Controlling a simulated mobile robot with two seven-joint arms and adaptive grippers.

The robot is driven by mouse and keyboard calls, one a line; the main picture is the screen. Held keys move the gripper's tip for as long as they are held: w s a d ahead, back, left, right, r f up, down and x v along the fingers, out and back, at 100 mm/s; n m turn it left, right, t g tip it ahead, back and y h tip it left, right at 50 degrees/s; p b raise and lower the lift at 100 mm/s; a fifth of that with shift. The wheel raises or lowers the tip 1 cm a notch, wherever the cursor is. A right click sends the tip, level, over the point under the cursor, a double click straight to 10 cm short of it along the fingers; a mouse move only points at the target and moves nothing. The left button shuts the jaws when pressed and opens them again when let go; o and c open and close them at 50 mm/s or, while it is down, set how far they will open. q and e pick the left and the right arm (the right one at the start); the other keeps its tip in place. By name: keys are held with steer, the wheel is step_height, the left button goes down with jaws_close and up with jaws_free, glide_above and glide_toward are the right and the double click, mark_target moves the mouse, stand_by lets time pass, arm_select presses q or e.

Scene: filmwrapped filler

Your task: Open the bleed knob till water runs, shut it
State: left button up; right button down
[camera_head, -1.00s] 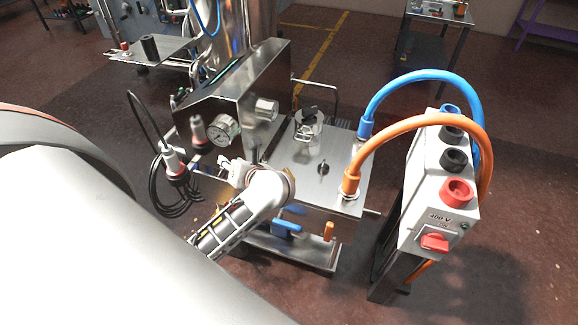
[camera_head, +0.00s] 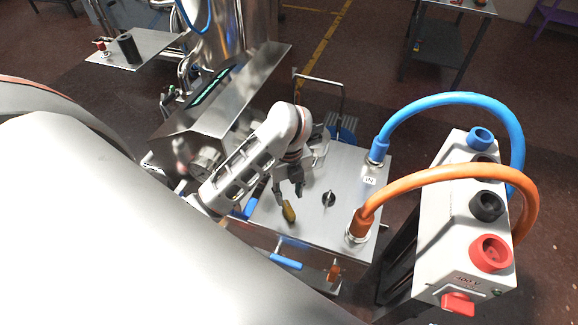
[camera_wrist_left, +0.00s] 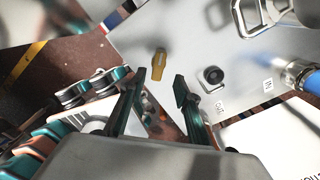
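A small black knob (camera_head: 329,198) stands on the steel top (camera_head: 345,160) of the machine; it also shows in the left wrist view (camera_wrist_left: 212,76). A yellow, grip-shaped piece (camera_head: 289,214) is at the left part of this top, and the left wrist view shows it too (camera_wrist_left: 159,64). I cannot tell which of the two is the bleed knob. My left gripper (camera_head: 291,187) points down over the top, left of the black knob. Its fingers (camera_wrist_left: 160,88) are apart and empty, with the yellow piece beyond the tips. No running water shows. My right gripper is out of view.
A blue hose (camera_head: 440,100) and an orange hose (camera_head: 450,175) arch from the top to a white socket box (camera_head: 445,220) at the right. A steel hood (camera_head: 215,100) rises behind my left arm. A blue lever (camera_head: 286,261) juts from the front.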

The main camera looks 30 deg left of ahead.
mark_target(289, 208)
arm_select(q)
steer(key=shift+d+f, duration=0.2)
steer(key=shift+d, duration=0.05)
steer(key=shift+f, duration=0.45)
steer(key=shift+s+f, duration=0.2)
steer(key=shift+f, duration=0.4)
steer(key=shift+a+f, duration=0.2)
steer(key=shift+f, duration=2.4)
jaws_close()
